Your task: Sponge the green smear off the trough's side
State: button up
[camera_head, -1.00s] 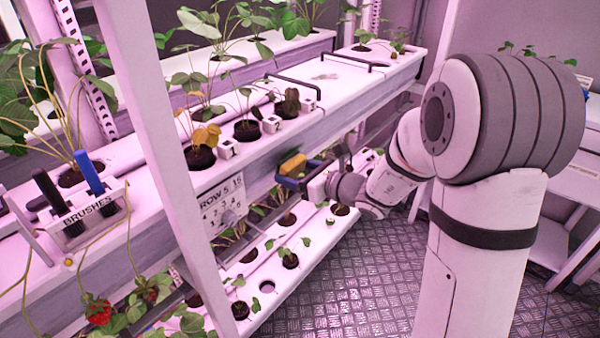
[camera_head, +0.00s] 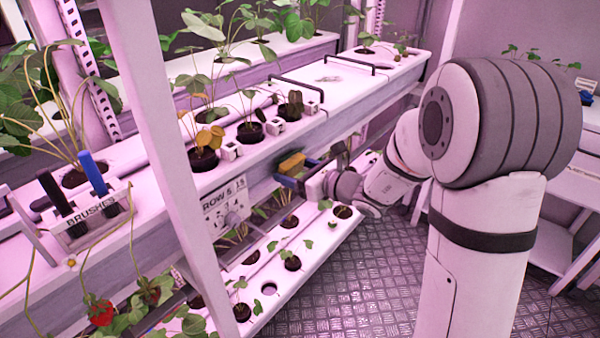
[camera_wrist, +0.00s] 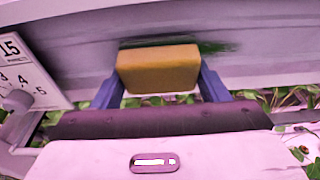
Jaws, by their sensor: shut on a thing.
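My gripper (camera_wrist: 160,88) is shut on a yellow-brown sponge (camera_wrist: 158,68), held between two blue fingers in the wrist view. In the head view the sponge (camera_head: 291,163) is at the side of the upper trough (camera_head: 330,122). The green smear (camera_wrist: 215,47) shows as a dark green streak on the trough's side (camera_wrist: 265,35), along the sponge's top edge and out to its right. The sponge is against or very close to the wall; I cannot tell if it touches. It hides part of the smear.
A row sign (camera_wrist: 22,75) with a knob hangs left of my gripper. A lower trough (camera_head: 300,250) with seedlings runs below. Potted plants and small white cubes line the upper trough.

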aim_at(302, 170)
jog(key=shift+w+a+r, duration=0.1)
jog(key=shift+w+a, duration=0.25)
jog(key=shift+a, duration=0.05)
jog(key=shift+w+d, duration=1.15)
jog(key=shift+w, duration=0.1)
jog(key=shift+w+d, duration=0.65)
jog(key=shift+w, duration=0.25)
jog(key=shift+w+d, duration=0.65)
jog(key=shift+w, duration=0.25)
jog(key=shift+w+d, duration=0.65)
jog(key=shift+w, duration=0.25)
jog(key=shift+a, duration=0.1)
jog(key=shift+s+a+b, duration=0.55)
jog(key=shift+s+a, duration=0.2)
jog(key=shift+s, duration=0.3)
jog(key=shift+s+a+b, duration=0.6)
jog(key=shift+s+a, duration=0.2)
jog(key=shift+s, duration=0.25)
jog(key=shift+s+a+b, duration=0.55)
jog(key=shift+s+a, duration=0.2)
jog(key=shift+s, duration=0.3)
jog(key=shift+s+a+b, duration=0.4)
jog(key=shift+s+a, duration=0.35)
jog(key=shift+s, duration=0.05)
